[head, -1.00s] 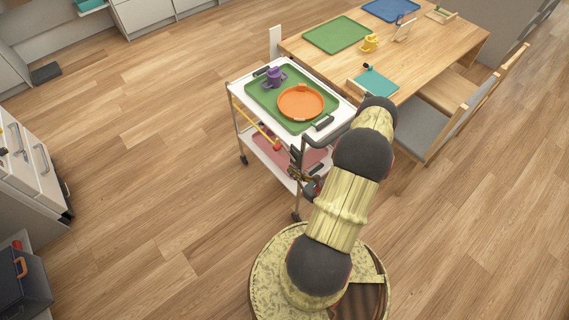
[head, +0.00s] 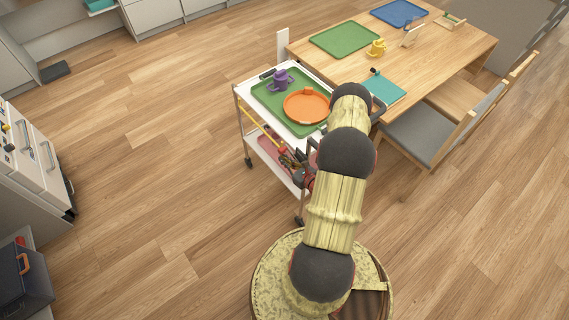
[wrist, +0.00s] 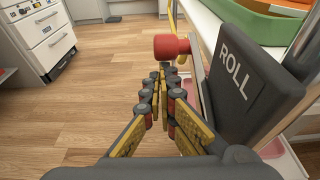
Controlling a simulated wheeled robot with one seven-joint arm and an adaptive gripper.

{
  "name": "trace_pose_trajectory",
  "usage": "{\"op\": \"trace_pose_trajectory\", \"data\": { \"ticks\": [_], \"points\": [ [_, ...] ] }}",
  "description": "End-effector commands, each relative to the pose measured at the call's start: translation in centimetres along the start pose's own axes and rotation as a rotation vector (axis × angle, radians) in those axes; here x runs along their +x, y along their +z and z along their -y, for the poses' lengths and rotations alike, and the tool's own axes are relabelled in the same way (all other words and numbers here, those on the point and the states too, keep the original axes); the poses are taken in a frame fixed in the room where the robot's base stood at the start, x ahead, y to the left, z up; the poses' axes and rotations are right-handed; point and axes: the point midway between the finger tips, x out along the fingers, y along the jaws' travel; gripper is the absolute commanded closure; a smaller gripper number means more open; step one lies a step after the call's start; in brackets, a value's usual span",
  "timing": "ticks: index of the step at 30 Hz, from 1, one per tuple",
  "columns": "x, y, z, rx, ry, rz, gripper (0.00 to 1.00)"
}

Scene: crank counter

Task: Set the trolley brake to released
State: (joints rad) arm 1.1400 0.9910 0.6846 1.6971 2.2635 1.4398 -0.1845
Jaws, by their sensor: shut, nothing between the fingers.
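The white trolley (head: 243,112) stands left of the table. A yellow bar (head: 258,122) slants down along its side. In the wrist view a red knob (wrist: 170,46) is just beyond my fingertips, with a yellow piece rising above it. A dark plate marked ROLL (wrist: 238,75) is close on the right, on the trolley's side. My gripper (wrist: 164,84) is shut and empty, pointing at the knob from a little below. I cannot tell whether it touches the knob. In the head view my gripper (head: 288,160) is beside the trolley, partly hidden by my arm.
The trolley top bears a green tray (head: 265,98) with a purple cup (head: 280,81) and an orange dish (head: 306,104). The wooden table (head: 440,62) and a grey-seated chair (head: 428,135) are at right. Open floor (head: 170,170) lies left of the trolley.

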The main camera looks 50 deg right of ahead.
Motion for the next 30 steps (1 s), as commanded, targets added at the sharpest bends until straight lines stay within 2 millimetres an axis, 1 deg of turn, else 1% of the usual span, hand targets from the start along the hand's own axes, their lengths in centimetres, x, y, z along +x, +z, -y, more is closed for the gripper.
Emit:
{"op": "trace_pose_trajectory", "data": {
  "ticks": [10,15,18,21,30],
  "points": [
    [0.0,0.0,0.0,0.0,0.0,0.003,1.0],
    [0.0,0.0,0.0,0.0,-0.001,0.067,1.0],
    [-0.1,0.4,0.0,0.0,0.0,0.115,1.0],
    [-0.3,1.2,0.0,-0.001,0.0,0.118,1.0],
    [-0.3,1.3,0.0,0.0,0.0,0.116,1.0]
  ]
}}
